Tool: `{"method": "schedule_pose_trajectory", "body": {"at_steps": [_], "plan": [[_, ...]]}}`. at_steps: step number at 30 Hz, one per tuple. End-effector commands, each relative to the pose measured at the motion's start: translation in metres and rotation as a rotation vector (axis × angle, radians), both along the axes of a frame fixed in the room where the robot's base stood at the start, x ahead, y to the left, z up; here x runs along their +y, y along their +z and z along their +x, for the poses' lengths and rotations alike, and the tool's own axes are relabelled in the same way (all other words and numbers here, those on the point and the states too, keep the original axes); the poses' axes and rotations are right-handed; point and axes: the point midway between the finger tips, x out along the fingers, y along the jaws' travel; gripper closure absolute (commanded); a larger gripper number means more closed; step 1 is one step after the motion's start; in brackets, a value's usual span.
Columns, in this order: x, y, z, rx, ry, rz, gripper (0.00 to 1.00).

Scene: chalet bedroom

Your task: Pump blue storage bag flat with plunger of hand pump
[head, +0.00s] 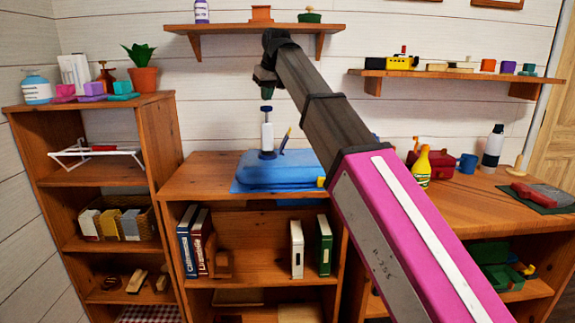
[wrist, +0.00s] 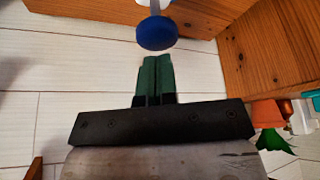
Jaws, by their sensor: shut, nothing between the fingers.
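The blue storage bag (head: 290,172) lies puffed up on top of the middle wooden cabinet. The hand pump (head: 267,137) stands upright on the bag, with a white body and a dark blue base. Its plunger has a blue knob (head: 266,109) on top, raised above the body. In the wrist view the blue knob (wrist: 156,33) is just beyond my fingertips. My gripper (head: 267,95) points down above the knob, apart from it by a small gap. Its green fingers (wrist: 157,60) are pressed together and empty.
A wooden shelf (head: 252,28) is on the wall behind my arm. A bookcase (head: 88,112) with a potted plant (head: 143,72) stands left. Right of the bag are a yellow bottle (head: 421,168), a red box (head: 436,164) and a blue mug (head: 467,163).

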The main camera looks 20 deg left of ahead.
Motion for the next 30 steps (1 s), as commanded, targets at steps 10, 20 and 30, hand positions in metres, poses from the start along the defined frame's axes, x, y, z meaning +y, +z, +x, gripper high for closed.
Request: {"method": "schedule_pose_trajectory", "body": {"at_steps": [10, 20, 30], "plan": [[0.0, -0.019, 0.0, 0.001, 0.0, -0.001, 1.0], [0.0, -0.035, 0.0, 0.0, 0.0, 0.0, 1.0], [0.0, -0.053, -0.001, 0.001, 0.0, -0.001, 1.0]]}}
